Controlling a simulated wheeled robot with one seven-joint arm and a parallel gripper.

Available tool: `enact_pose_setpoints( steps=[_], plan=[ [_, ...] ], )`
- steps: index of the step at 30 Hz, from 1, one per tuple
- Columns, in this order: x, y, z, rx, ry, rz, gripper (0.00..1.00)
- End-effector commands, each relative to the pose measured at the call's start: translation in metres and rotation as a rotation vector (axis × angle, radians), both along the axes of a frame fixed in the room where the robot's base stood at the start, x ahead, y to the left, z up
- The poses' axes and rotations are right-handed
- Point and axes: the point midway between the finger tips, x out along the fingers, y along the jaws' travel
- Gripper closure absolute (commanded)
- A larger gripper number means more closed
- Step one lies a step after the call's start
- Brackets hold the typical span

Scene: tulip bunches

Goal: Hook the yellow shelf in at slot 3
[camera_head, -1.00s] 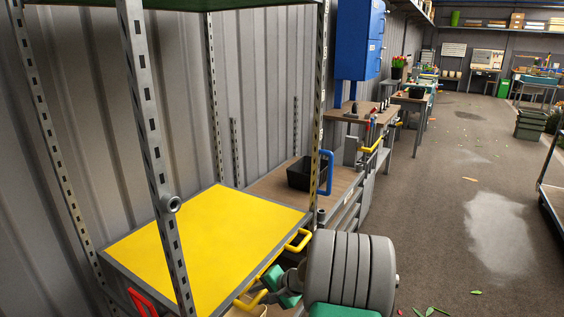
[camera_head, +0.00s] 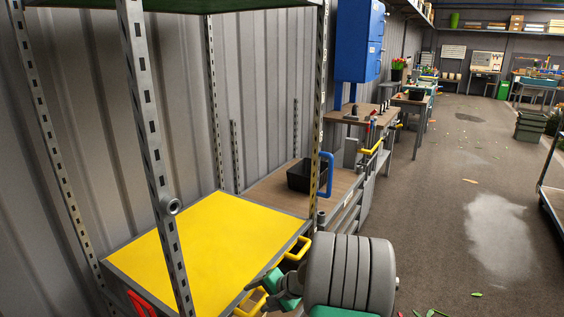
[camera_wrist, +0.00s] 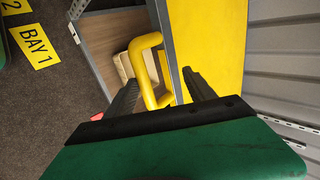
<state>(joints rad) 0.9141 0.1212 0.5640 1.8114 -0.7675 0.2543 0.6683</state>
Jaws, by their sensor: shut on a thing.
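The yellow shelf (camera_head: 210,245) has a grey rim and lies between the perforated metal uprights of the rack, looking roughly level. Two yellow handles are on its right side; the far one (camera_head: 298,246) is free. My gripper (camera_head: 258,296) is at the near handle, at the shelf's front right. In the wrist view my gripper (camera_wrist: 160,78) has its fingers on either side of the yellow handle (camera_wrist: 147,42), shut on it. The front upright (camera_head: 152,130) has a row of dark slots. I cannot read slot numbers or see whether the shelf's hooks sit in slots.
A red handle (camera_head: 142,305) shows below the shelf at lower left. A green shelf (camera_head: 180,4) is at the rack's top. A blue handle (camera_head: 327,174) and a black bin (camera_head: 306,175) are behind the right upright. The floor (camera_head: 440,200) at right is mostly clear.

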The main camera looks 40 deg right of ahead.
Motion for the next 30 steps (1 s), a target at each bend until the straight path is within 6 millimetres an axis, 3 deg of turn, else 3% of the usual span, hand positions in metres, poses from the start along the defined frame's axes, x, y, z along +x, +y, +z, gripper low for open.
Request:
enact_pose_setpoints(
  steps=[5, 22, 30],
  plan=[
    [0.000, -0.002, 0.007, -0.003, -0.008, 0.000, 0.45],
    [-0.045, -0.018, 0.054, -0.001, -0.003, -0.004, 0.45],
    [-0.053, -0.019, 0.057, 0.000, -0.001, -0.001, 0.45]
  ],
)
